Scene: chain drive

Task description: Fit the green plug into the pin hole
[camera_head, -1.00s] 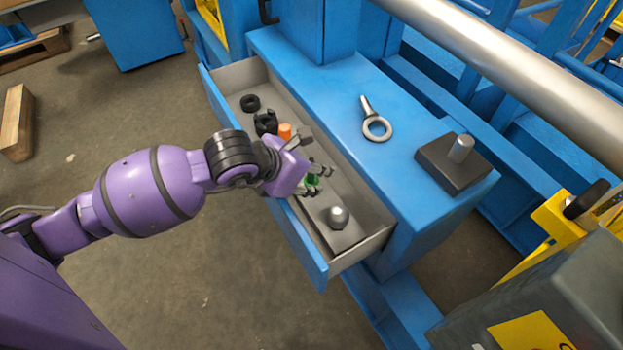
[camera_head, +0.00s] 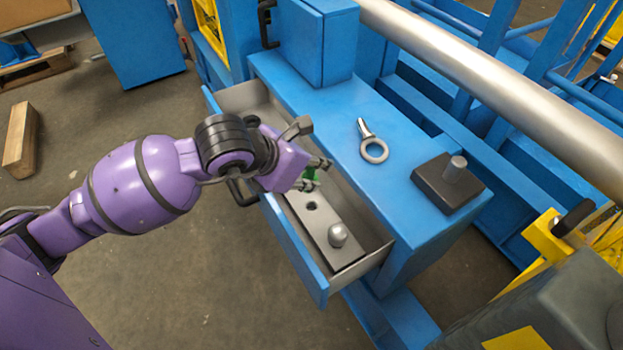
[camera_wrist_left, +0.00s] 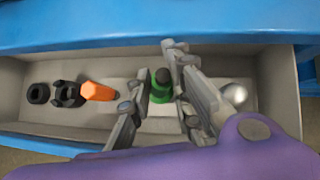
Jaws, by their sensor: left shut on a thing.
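The green plug (camera_head: 312,174) is held between the fingertips of my left gripper (camera_head: 316,174), above the open drawer. In the left wrist view the plug (camera_wrist_left: 160,92) has a black top and sits between the two fingers (camera_wrist_left: 158,90). In the head view a dark round hole (camera_head: 311,207) shows in the grey plate (camera_head: 322,222) in the drawer, just below the plug in the picture. The hole is empty, and the plug is apart from it. My right gripper is not in view.
A silver rounded knob (camera_head: 338,235) stands on the plate near the hole. The drawer also holds an orange piece (camera_wrist_left: 97,91) and black rings (camera_wrist_left: 38,93). An eye bolt (camera_head: 373,150) and a black block with a silver pin (camera_head: 432,190) lie on the blue cabinet top.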

